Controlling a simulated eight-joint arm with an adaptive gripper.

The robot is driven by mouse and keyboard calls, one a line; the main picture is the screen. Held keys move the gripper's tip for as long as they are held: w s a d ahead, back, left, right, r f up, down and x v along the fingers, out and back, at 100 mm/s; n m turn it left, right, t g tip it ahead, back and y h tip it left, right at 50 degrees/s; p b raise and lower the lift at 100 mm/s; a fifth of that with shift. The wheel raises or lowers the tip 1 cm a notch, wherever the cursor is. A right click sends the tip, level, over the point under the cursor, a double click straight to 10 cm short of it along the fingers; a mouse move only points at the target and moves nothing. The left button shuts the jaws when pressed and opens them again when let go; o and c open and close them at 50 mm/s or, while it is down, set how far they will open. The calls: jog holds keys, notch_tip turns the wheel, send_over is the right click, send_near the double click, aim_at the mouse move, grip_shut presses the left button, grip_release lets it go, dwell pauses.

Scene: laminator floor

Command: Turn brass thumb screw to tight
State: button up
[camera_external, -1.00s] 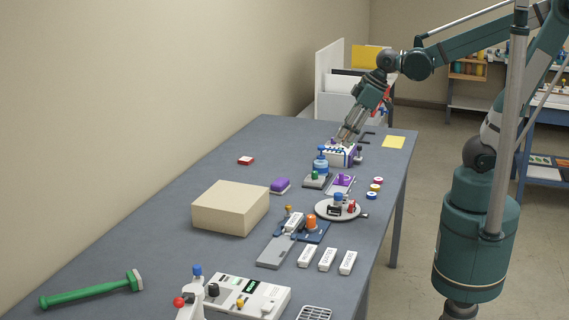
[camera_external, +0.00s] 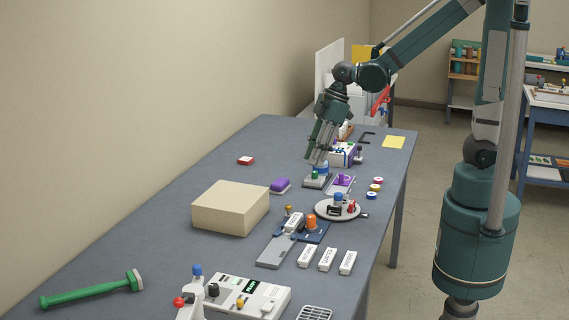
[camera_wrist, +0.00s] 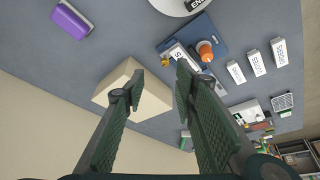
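A small brass-coloured thumb screw (camera_external: 289,209) stands at the far left end of a blue fixture, beside a white labelled block (camera_external: 293,222) and an orange knob (camera_external: 311,222). My gripper (camera_external: 317,165) hangs above the blue-topped stamp area, farther up the table than the fixture. In the wrist view its fingers (camera_wrist: 160,76) are apart with nothing between them.
A beige box (camera_external: 230,208) stands left of the fixture. A round white tray (camera_external: 325,214) with small items and a purple block (camera_external: 280,185) stand near. Several white labelled blocks (camera_external: 327,259) lie to the right. A white control panel (camera_external: 262,298) is at the front.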

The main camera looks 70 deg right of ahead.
aim_at(289, 206)
jog(key=w+a+f+n, duration=0.2)
jog(key=f, duration=0.2)
jog(key=w+a+f+n+g+y, duration=0.1)
jog(key=w+a+f+n, duration=0.1)
jog(key=f, duration=0.1)
jog(key=shift+w+f+g+p, duration=0.3)
jog(key=shift+w+f+p, duration=0.05)
jog(key=shift+w+p, duration=0.1)
jog(key=shift+a+f, duration=0.1)
jog(key=shift+a, duration=0.05)
jog(key=shift+b+x, duration=0.4)
jog(key=shift+x, duration=3.4)
grip_shut()
